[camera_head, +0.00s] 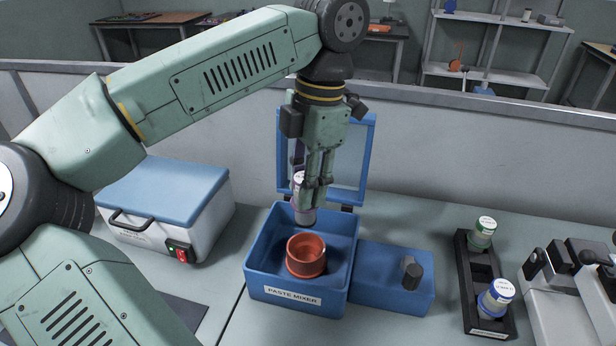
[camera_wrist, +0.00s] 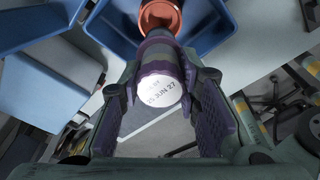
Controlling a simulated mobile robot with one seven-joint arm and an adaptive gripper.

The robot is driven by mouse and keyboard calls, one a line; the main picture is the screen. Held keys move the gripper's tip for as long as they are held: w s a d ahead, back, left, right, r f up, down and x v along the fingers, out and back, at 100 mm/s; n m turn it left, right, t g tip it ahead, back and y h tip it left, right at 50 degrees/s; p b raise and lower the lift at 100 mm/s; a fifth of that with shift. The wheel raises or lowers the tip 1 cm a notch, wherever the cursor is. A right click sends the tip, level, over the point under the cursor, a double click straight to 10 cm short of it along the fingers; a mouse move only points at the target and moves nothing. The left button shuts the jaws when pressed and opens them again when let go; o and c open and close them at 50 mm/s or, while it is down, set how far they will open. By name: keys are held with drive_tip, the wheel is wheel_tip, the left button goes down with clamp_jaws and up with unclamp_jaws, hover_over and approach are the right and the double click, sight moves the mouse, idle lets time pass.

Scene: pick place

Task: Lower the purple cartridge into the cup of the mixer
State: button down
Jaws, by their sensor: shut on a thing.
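The purple cartridge (camera_head: 305,214) hangs in my gripper (camera_head: 316,190), above the back part of the paste mixer's open well. In the wrist view the cartridge (camera_wrist: 160,72) shows its white end with a printed date, and both fingers of my gripper (camera_wrist: 165,92) press on its sides. The mixer (camera_head: 260,274) is a blue box with its lid (camera_head: 350,160) raised at the back. Its orange-red cup (camera_head: 306,262) stands in the well, open at the top and empty as far as I see. The cup (camera_wrist: 176,12) also shows beyond the cartridge in the wrist view. The cartridge is apart from the cup.
A white box with a blue lid (camera_head: 165,190) stands left of the mixer. A black rack (camera_head: 466,290) with two white-labelled jars stands at the right, beside grey equipment (camera_head: 560,300). The mixer's side block carries a dark knob (camera_head: 412,276). A low wall runs behind.

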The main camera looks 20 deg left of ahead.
sight(306, 212)
drive_tip(key=shift+f+b, duration=2.3)
drive_tip(key=shift+f, duration=0.8)
drive_tip(key=shift+f+b, duration=1.55)
drive_tip(key=shift+f, duration=0.5)
drive_tip(key=c, duration=1.1)
unclamp_jaws()
drive_tip(key=shift+c, duration=0.4)
drive_tip(key=shift+c, duration=1.4)
